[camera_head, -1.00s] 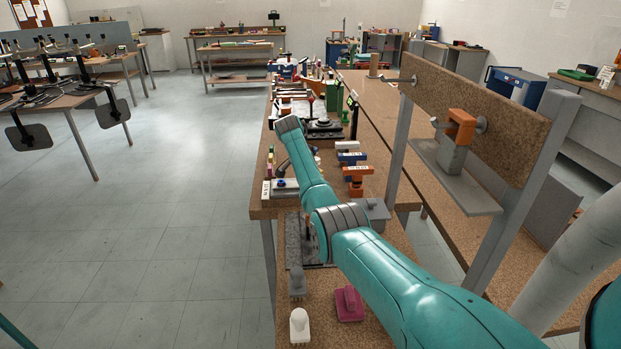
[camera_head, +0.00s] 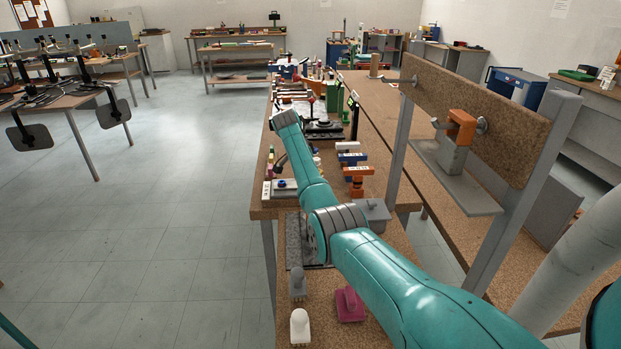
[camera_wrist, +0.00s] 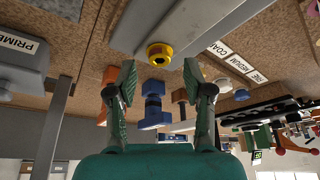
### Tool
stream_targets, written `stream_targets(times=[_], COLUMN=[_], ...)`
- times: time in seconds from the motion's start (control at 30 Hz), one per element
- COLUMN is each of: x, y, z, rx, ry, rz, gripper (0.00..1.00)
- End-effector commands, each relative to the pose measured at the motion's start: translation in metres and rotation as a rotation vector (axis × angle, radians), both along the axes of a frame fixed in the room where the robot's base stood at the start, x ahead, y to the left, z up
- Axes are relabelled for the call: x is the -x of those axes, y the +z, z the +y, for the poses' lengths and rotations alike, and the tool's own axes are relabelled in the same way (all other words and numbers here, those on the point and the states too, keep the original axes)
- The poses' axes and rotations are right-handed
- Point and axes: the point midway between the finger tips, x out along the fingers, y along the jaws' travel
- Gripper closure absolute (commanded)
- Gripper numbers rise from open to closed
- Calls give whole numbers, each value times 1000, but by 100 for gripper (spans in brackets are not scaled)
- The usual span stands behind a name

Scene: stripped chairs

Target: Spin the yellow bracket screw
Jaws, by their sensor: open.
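A round yellow screw head (camera_wrist: 159,54) with a dark centre shows in the wrist view, against the end of a pale grey bar (camera_wrist: 188,22). My gripper (camera_wrist: 158,72) is open, with one teal finger to the left of the yellow head and one to the right. The head appears beyond the gap between the fingertips; I cannot tell the exact distance. Nothing is held. In the head view my own arm hides the gripper, and I cannot make out the yellow screw.
In the wrist view, a blue piece (camera_wrist: 153,103) and an orange piece (camera_wrist: 109,82) stand near the fingers. A grey box marked PRIMER (camera_wrist: 20,62) is at left. In the head view, a raised board (camera_head: 470,105) with an orange clamp (camera_head: 461,127) stands right of my arm.

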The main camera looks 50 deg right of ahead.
Motion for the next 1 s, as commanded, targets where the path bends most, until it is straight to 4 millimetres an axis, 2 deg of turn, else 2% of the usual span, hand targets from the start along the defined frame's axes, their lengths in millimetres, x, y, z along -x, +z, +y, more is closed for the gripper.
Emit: stream_targets(times=[0.3, 0.5, 0.67, 1.0], x=[-6, -7, -8, -8], y=[59, 82, 89, 90], z=[24, 34, 36, 37], rx=[3, 1, 0, 0], ry=[1, 0, 0, 1], rz=[-2, -1, 0, 0], gripper=[49, 49, 49, 49])
